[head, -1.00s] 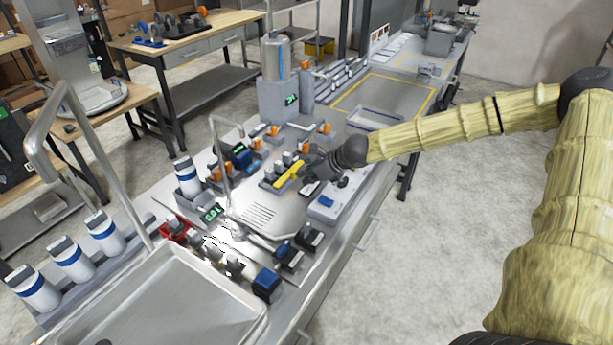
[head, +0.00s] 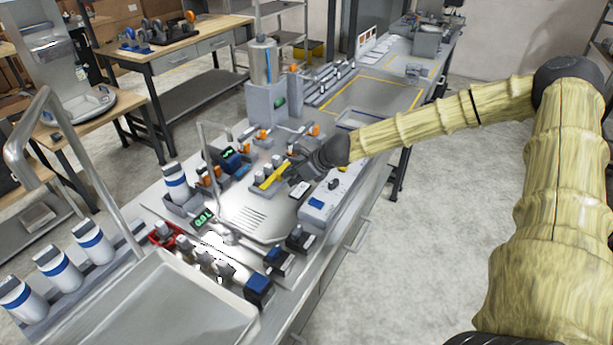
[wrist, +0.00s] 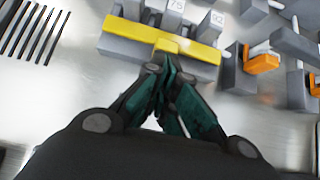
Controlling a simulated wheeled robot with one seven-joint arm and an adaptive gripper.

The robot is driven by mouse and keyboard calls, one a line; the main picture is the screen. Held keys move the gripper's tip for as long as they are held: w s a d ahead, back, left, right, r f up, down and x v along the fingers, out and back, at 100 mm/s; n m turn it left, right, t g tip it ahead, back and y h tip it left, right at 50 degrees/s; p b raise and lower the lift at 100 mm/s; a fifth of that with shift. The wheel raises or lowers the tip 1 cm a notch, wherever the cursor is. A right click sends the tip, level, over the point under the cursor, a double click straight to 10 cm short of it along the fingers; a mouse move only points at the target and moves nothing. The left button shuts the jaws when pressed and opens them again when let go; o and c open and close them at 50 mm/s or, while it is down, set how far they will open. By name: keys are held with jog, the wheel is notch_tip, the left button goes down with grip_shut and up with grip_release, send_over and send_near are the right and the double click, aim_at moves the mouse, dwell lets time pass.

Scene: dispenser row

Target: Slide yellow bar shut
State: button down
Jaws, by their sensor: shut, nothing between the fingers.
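The yellow bar (head: 274,176) lies along the front of a small grey block unit on the bench. In the wrist view the yellow bar (wrist: 160,36) runs across the grey unit (wrist: 130,49), with a short yellow tab at its middle pointing toward my gripper. My gripper (wrist: 165,62) is shut and empty, its fingertips together right at that tab; whether they touch it I cannot tell. In the head view my gripper (head: 292,172) is at the bar's right end, and my wrist hides part of that area.
Units with orange parts (wrist: 262,60) stand to the right in the wrist view. A slotted drain plate (head: 250,215) lies nearer on the bench. A thin metal post (head: 210,160) rises left of the bar.

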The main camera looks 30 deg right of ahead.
jog(key=shift+s+d+r, duration=0.1)
jog(key=shift+s+d, duration=0.05)
jog(key=s+d, duration=0.1)
jog(key=s, duration=0.1)
jog(key=s+d+r+p, duration=0.1)
jog(key=s, duration=0.1)
jog(key=shift+d, duration=0.2)
jog(key=shift+d+r, duration=0.15)
jog(key=shift+a+p+v, duration=0.2)
jog(key=shift+p+v, duration=0.15)
jog(key=shift+v, duration=1.55)
jog(key=shift+p+v, duration=0.35)
jog(key=shift+v, duration=0.6)
jog(key=shift+p+v, duration=0.3)
jog(key=shift+v, duration=0.95)
jog(key=shift+s, duration=0.1)
